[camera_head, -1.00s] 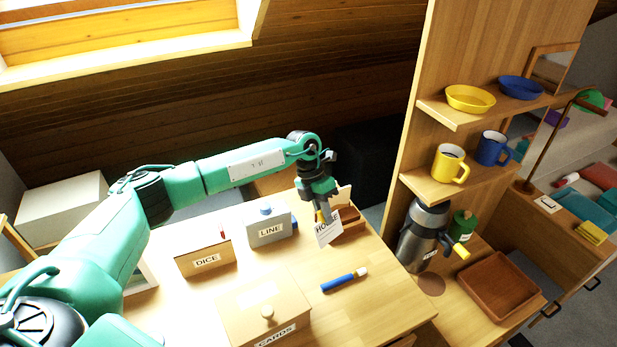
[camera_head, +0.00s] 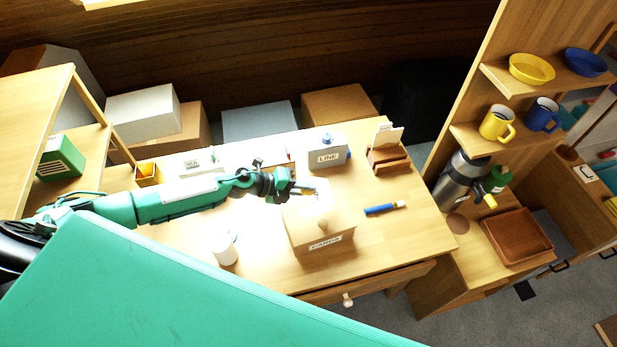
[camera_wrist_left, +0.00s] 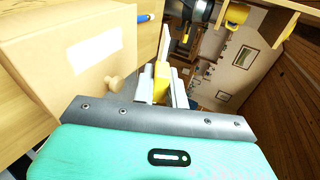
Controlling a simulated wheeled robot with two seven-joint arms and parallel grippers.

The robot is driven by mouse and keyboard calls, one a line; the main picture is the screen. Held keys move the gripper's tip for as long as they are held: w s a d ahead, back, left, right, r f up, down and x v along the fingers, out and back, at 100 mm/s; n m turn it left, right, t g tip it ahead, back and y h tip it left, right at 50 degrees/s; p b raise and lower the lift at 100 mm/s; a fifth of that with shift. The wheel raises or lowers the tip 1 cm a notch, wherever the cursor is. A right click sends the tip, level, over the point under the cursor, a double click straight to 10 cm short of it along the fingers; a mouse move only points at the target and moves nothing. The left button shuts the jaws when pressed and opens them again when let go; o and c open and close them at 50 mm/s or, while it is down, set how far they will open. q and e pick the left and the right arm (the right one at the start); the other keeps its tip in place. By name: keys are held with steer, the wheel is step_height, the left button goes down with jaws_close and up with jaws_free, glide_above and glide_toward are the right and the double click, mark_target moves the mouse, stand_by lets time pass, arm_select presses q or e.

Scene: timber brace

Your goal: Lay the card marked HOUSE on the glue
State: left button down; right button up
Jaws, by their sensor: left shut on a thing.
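My left gripper (camera_head: 304,189) is above the back of the wooden box labelled CARDS (camera_head: 322,243). My right gripper is not in view.
The LINE box (camera_head: 327,157) stands behind, and a brown holder with a pale card (camera_head: 388,138) is at the back right. A blue marker (camera_head: 381,209) lies right of the CARDS box. A white cup (camera_head: 224,250) stands to its left. The table's right front is clear.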

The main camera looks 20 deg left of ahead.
arm_select(q)
steer(key=shift+s+a+f+n+t, duration=0.1)
steer(key=shift+s+a+n+t, duration=0.2)
steer(key=shift+a, duration=0.1)
stand_by(0.3)
steer(key=shift+f+b, duration=2.75)
steer(key=shift+f, duration=1)
steer(key=c, duration=1.3)
jaws_free()
steer(key=shift+c, duration=0.2)
steer(key=shift+r, duration=0.15)
step_height(320, 180, up, 20)
steer(key=p, duration=0.4)
